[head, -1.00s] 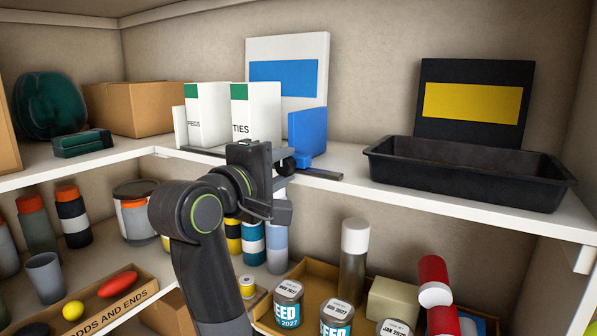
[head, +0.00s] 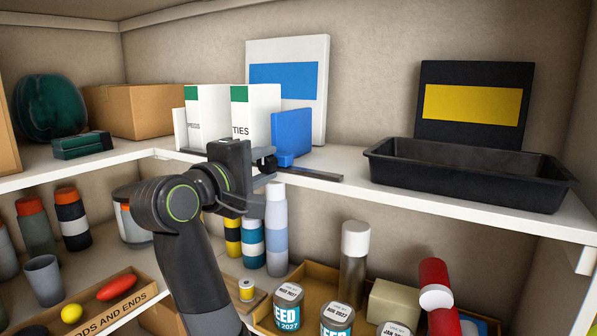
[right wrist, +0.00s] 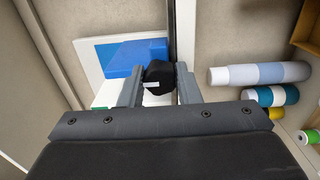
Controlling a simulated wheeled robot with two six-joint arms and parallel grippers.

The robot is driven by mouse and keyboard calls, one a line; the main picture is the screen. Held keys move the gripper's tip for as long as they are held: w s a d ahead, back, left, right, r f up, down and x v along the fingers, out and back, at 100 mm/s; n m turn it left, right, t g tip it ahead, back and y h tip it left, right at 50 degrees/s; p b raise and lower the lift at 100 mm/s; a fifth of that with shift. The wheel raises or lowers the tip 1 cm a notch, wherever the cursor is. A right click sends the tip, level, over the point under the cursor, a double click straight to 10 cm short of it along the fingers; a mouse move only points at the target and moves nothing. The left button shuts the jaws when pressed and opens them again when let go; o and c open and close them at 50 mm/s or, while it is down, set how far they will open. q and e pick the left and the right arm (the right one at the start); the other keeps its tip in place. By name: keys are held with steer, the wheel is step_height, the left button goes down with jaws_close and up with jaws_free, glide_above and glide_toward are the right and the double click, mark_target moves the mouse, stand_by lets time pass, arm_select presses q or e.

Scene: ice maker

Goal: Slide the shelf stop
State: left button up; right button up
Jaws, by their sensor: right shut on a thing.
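The blue shelf stop (head: 291,133) stands upright on the top shelf, on a dark rail (head: 316,174) along the shelf's front edge. It also shows in the right wrist view (right wrist: 134,58). Its black knob (right wrist: 158,78) sits between my right gripper's fingers. My right gripper (head: 262,166) is shut on this knob in front of the shelf; the wrist view shows a finger on each side (right wrist: 161,84). The stop's left edge overlaps the white box marked "TIES" (head: 256,115) in the head view; I cannot tell if they touch. My left gripper is not in view.
Another white box (head: 208,115) and a tall white and blue panel (head: 313,80) stand by the stop. A black tray (head: 465,178) sits further right on the shelf, with clear shelf between.

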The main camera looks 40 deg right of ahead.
steer(key=w+a, duration=0.2)
steer(key=w, duration=0.4)
steer(key=shift+w+a, duration=0.25)
steer(key=shift+a, duration=0.1)
stand_by(0.8)
steer(key=shift+w+a+p, duration=0.2)
steer(key=shift+w+a, duration=0.15)
steer(key=shift+w, duration=0.55)
steer(key=shift+w+a+p, duration=0.25)
steer(key=shift+w+a, duration=0.15)
steer(key=shift+w, duration=0.45)
steer(key=shift+w+a+p, duration=0.2)
steer(key=shift+w+a, duration=0.15)
steer(key=shift+w, duration=0.55)
steer(key=o, duration=1.3)
steer(key=shift+c, duration=0.2)
steer(key=shift+a, duration=0.1)
